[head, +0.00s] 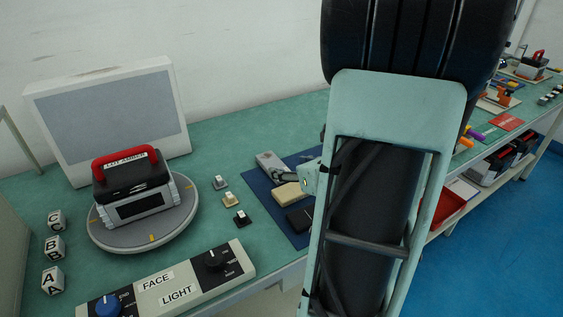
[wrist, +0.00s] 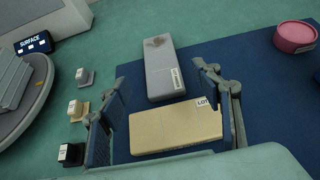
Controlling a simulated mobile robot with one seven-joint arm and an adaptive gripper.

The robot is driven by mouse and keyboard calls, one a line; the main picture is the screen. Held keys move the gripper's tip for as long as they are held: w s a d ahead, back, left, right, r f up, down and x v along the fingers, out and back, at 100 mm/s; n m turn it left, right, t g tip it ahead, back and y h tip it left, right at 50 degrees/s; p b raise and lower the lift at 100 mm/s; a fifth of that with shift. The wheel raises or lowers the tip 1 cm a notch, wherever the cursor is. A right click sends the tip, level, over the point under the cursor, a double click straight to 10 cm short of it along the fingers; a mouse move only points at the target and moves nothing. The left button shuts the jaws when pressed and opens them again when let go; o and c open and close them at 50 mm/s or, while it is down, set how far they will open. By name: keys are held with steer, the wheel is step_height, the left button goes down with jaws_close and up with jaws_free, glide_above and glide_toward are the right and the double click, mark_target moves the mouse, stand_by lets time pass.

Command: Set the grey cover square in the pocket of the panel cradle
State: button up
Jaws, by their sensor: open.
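The grey cover (wrist: 164,72) is a flat block with a white label and a brown smudge near its far end. It lies on the blue mat and also shows in the head view (head: 268,160). My gripper (wrist: 163,100) is open and empty in the wrist view, its fingers on either side of a cream block (wrist: 176,130); contact cannot be told. The grey cover lies just beyond the fingers. In the head view my arm hides most of the gripper and part of the mat. I cannot pick out the panel cradle for sure in either view.
Left of the blue mat (wrist: 250,80) stand several small keycap-like pieces (wrist: 80,109). A round turntable (head: 108,236) carries a red-handled case (head: 133,185). A control box (head: 180,283) sits in front. A pink round tub (wrist: 295,37) stands right.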

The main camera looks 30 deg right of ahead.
steer(key=shift+p+v, duration=0.3)
steer(key=shift+v, duration=1.4)
